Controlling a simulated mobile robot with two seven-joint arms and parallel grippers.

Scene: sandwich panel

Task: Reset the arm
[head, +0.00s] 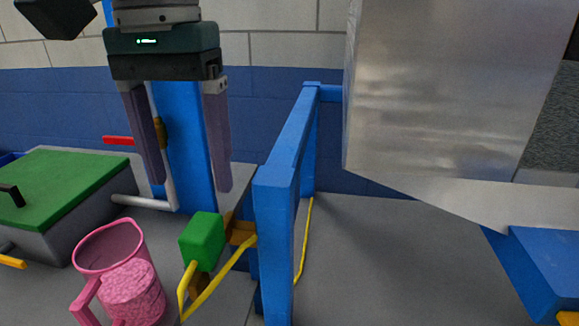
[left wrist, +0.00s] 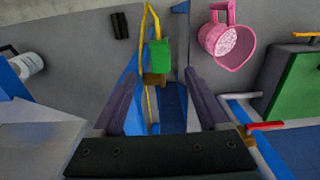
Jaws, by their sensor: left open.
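My left gripper (head: 190,186) hangs from the top left of the head view, fingers pointing down. Its two grey fingers are wide apart with nothing held between them. In the left wrist view the open fingers (left wrist: 160,78) point towards a green block (left wrist: 159,54), which lies beyond the tips. In the head view this green block (head: 202,241) sits low beside a blue frame (head: 276,185), below and apart from the fingertips. My right gripper does not show in either view.
A pink mug (head: 130,280) with speckled contents stands at lower left. A green-topped grey box (head: 62,190) is behind it. A large shiny metal panel (head: 440,90) fills the upper right. Yellow tubing (head: 215,287) runs by the frame. Grey floor (head: 390,270) right of the frame is clear.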

